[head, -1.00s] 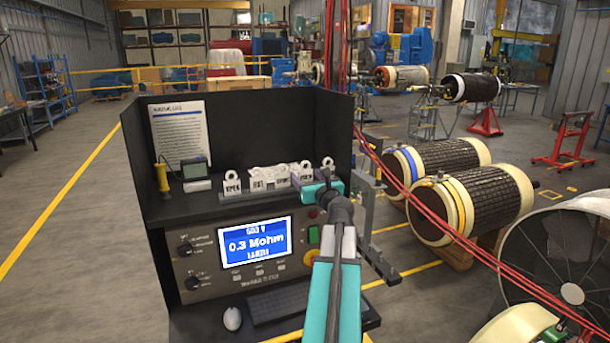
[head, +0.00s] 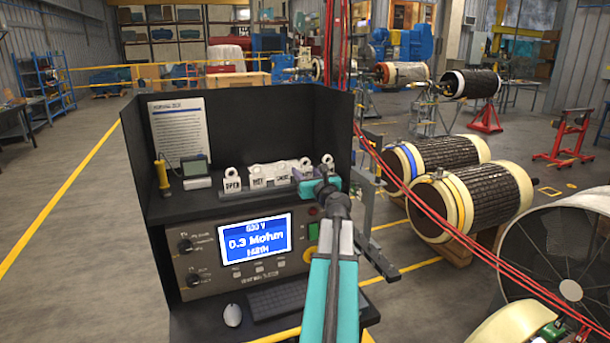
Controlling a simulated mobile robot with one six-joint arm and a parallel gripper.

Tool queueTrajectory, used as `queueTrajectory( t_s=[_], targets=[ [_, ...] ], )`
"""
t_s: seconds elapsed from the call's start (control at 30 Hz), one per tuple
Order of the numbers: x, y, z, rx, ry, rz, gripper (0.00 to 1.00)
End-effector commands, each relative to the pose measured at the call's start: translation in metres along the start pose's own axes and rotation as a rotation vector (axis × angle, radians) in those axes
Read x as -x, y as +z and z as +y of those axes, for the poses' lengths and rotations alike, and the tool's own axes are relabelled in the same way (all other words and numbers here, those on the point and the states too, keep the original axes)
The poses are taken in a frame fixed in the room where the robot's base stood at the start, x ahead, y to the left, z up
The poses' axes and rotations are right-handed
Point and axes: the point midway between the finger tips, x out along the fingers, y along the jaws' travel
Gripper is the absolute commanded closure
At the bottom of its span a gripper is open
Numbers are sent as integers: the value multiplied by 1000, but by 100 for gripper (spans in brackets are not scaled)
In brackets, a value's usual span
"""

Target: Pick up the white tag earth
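A row of white tags stands on the black shelf of the test bench, below a posted sheet. The leftmost tag (head: 232,182) reads OPEN; lettering on the others is too small or blurred to read surely, so I cannot tell which is earth. Two ring-topped tags, one (head: 306,165) and one at the right end (head: 328,162), show just behind my gripper (head: 302,177).
The bench screen (head: 255,243) shows 0.3 Mohm. A yellow-handled probe (head: 162,171) and a small meter (head: 195,172) stand left of the tags. The bench's dark back panel (head: 250,128) rises behind. Red cables (head: 400,185) hang to the right, before the rotors (head: 472,203).

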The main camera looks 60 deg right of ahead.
Motion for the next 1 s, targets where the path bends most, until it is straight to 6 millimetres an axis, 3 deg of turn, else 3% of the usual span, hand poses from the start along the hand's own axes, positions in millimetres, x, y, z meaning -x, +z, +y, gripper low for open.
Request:
queueTrajectory(
  t_s=[0.57, 1.0],
  targets=[
    [0, 10, 0, 1, 1, -1, 72],
    [-1, 62, 0, 2, 0, -2, 72]
  ],
)
